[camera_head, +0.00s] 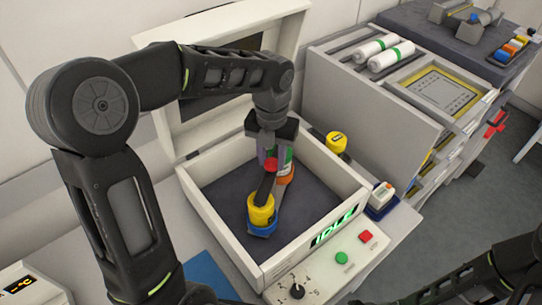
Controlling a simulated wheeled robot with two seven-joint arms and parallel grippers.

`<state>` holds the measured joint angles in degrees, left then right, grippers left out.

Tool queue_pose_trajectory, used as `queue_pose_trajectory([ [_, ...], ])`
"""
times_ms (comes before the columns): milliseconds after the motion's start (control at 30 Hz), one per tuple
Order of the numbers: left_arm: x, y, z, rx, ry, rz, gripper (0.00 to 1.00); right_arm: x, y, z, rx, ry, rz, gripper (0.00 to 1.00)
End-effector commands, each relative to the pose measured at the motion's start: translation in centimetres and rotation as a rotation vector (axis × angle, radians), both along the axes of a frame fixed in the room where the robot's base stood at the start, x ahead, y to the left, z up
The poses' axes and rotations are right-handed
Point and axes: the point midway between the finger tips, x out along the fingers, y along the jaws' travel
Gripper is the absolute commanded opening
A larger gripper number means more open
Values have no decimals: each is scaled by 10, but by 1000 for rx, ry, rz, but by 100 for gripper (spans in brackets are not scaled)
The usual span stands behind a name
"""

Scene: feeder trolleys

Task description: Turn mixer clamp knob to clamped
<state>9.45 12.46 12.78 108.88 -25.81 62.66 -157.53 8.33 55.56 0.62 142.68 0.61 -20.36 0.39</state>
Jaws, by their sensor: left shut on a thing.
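The mixer is a white box with its lid raised and a dark inside (215,195). In it a yellow container (261,208) sits in a blue ring-like holder (262,231), with a dark bar running up from it. At the bar's far end is the red clamp knob (270,165), with white, green and orange parts beside it. My left gripper (271,158) points down over the knob and is shut on it; its fingers hide much of it, so the knob's angle cannot be told. My right arm enters at the lower right; its gripper is not in view.
The front panel has a green lit display (332,229), a green button (341,257), a red button (365,236) and a black dial (297,290). A yellow-topped container (336,141) and a small white-and-blue device (382,196) stand right of the box. A grey trolley stands beyond.

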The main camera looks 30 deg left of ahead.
Motion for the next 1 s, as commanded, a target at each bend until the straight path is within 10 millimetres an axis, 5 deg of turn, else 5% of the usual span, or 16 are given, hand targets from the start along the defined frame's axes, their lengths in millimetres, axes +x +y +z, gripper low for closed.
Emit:
queue_pose_trajectory([
  [67,1,1,0,2,-2,-2,0,0,0,0,0,0,0,36],
  [100,1,1,0,2,-2,-2,37,0,0,0,0,0,0,36],
  [333,0,0,0,1,-1,-1,56,0,0,0,0,0,0,36],
  [667,1,0,3,0,-3,0,56,0,0,-1,0,0,0,36],
  [1000,1,0,50,1,-5,-1,56,1,0,-6,2,-3,1,36],
])
